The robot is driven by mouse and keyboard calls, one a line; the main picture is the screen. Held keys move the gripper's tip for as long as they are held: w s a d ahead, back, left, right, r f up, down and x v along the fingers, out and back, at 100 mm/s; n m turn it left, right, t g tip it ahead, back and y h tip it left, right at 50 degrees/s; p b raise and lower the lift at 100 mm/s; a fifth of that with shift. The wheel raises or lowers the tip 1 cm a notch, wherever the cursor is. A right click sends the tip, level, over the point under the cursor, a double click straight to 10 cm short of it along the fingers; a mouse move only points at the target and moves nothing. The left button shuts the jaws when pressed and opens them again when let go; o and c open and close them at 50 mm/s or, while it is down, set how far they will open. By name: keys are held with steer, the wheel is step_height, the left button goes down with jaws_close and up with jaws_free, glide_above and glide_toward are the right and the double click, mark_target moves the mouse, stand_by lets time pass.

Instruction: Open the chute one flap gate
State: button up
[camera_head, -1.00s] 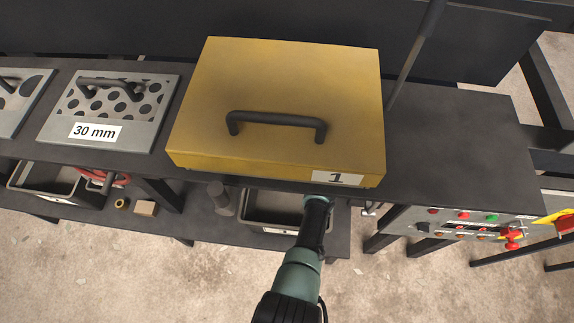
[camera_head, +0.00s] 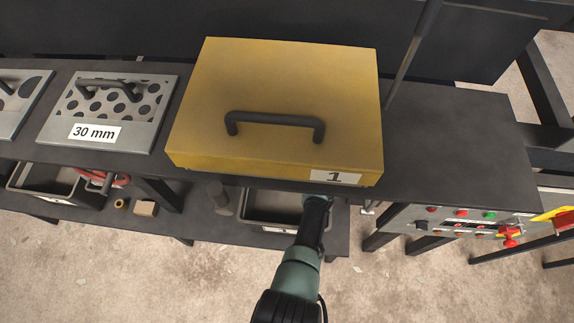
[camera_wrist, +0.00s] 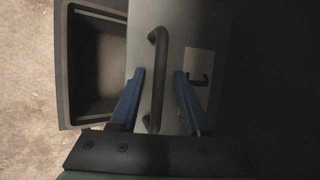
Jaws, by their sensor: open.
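In the wrist view, a grey flap panel (camera_wrist: 144,55) carries a dark bar handle (camera_wrist: 158,80). I take it to be the chute one gate; its label is partly covered. My gripper (camera_wrist: 160,75) has two blue fingers spread apart, one on each side of the handle, with gaps between fingers and bar. The handle is not gripped. In the head view, a yellow box (camera_head: 275,85) marked 1 has a dark handle on top. My arm reaches under its front edge, so my gripper and the flap are hidden there.
A dark open bin (camera_wrist: 97,65) lies beside the flap in the wrist view; a bin (camera_head: 258,206) also shows below the yellow box. A 30 mm screen plate (camera_head: 110,110) lies left. A control panel (camera_head: 465,222) with a red knob stands right.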

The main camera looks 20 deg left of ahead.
steer(key=p+v, duration=0.2)
steer(key=v, duration=0.5)
steer(key=shift+d+r, duration=0.15)
steer(key=shift+r, duration=0.05)
stand_by(0.6)
steer(key=shift+s, duration=0.1)
